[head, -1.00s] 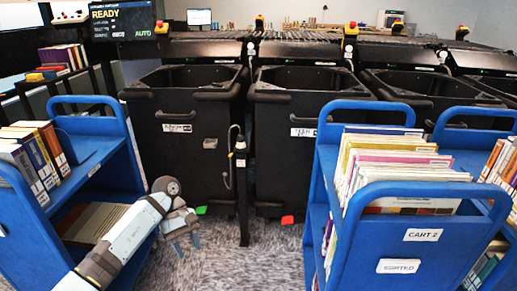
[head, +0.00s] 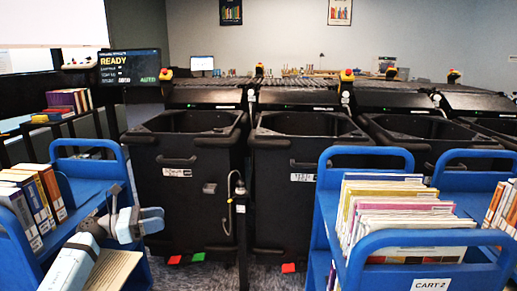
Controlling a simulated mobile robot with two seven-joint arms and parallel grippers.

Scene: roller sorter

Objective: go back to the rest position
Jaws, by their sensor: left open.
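My left arm comes in from the lower left, and its grey and pale-blue left gripper (head: 148,222) is over the left blue cart (head: 125,275). The gripper is open and I see nothing between its fingers. It points to the right, in front of the left black bin (head: 185,215). My right gripper is not in view.
Blue carts with books stand at left and right, the right one labelled CART 2 (head: 431,284). Black bins (head: 290,215) stand in a row under the roller sorter (head: 300,97). A screen (head: 130,68) reads READY.

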